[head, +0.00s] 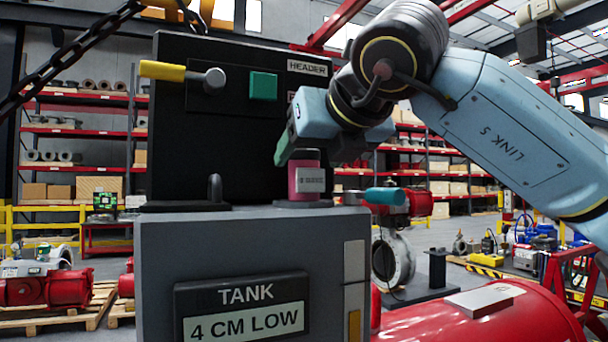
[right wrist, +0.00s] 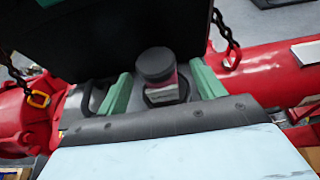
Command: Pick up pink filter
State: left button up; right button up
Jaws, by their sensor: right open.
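The pink filter (head: 306,182) is a short upright cylinder with a pale label. It stands on top of the grey tank cabinet (head: 250,235), near its right side. In the right wrist view the filter (right wrist: 158,76) shows its dark round cap and a bit of pink side. My right gripper (head: 296,152) reaches in from the upper right, its green fingers at the filter's upper part. In the right wrist view the two green fingers stand apart, one on each side of the filter, with gaps between. Whether a finger touches it cannot be told. My left gripper is out of view.
A black panel (head: 235,130) rises behind the cabinet top, with a yellow-handled lever (head: 178,73) and a green square button (head: 263,86). A dark loop handle (head: 215,188) stands left of the filter. A teal-handled valve (head: 385,196) is at the right. A red tank (head: 480,318) lies lower right.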

aim_at(307, 160)
jog(key=p+x, duration=0.2)
jog(key=x, duration=0.2)
jog(key=shift+w+a, duration=0.25)
jog(key=shift+w+a+f, duration=0.1)
jog(key=shift+w+f, duration=0.1)
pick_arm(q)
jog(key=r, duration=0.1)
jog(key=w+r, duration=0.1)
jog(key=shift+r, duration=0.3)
pick_arm(e)
jog(key=shift+c, duration=0.5)
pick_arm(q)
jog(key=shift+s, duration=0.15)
pick_arm(e)
jog(key=c, duration=1)
